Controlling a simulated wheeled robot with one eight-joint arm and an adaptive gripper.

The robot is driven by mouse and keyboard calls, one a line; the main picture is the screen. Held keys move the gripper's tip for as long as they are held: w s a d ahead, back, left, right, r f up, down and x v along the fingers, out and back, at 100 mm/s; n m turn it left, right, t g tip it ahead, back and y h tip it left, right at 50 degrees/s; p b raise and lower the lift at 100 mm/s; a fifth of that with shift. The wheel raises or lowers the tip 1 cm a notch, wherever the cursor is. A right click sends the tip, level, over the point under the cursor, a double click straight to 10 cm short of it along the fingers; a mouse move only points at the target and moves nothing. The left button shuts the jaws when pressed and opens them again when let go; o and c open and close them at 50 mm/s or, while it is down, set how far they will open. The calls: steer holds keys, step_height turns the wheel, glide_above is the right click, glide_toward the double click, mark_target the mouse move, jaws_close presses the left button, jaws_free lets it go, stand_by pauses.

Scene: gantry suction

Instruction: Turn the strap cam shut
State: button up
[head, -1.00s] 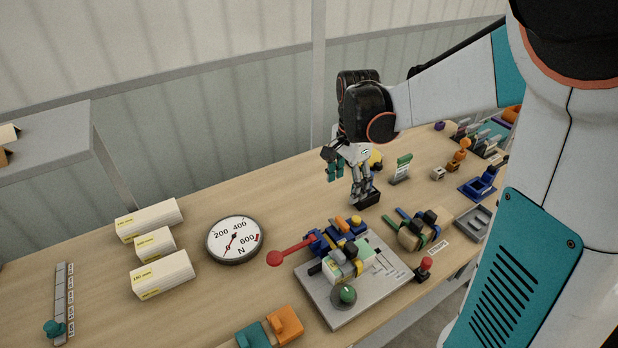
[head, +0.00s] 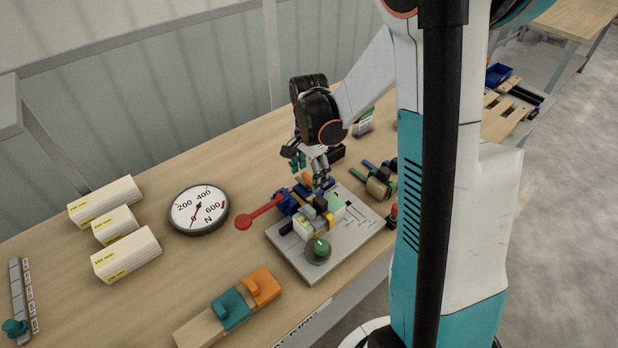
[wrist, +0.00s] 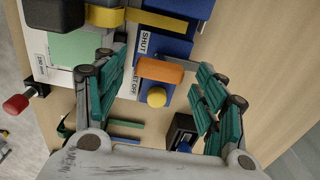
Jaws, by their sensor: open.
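In the wrist view an orange lever (wrist: 160,71), which looks like the strap cam, lies across a blue block (wrist: 172,47) beside a label reading SHUT. A yellow ball (wrist: 156,97) sits just below it. A yellow strap (wrist: 160,19) crosses above. In the head view the blue mechanism (head: 287,204) stands on the grey fixture plate (head: 352,237), its orange part partly hidden by my gripper. My gripper (wrist: 158,92) is open and empty, with teal fingers left and right of the lever in the wrist view. It also shows above the mechanism's back side in the head view (head: 308,172). Contact cannot be told.
A red-knobbed lever (head: 243,222) sticks out left of the mechanism. A green knob (head: 320,248) stands at the plate's front. A force dial (head: 198,209) and white blocks (head: 125,255) stand left. A strapped bundle (head: 380,185) lies right. The bench behind the dial is clear.

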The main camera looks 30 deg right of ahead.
steer(key=shift+f, duration=0.45)
steer(key=c, duration=1.1)
steer(key=shift+o, duration=0.2)
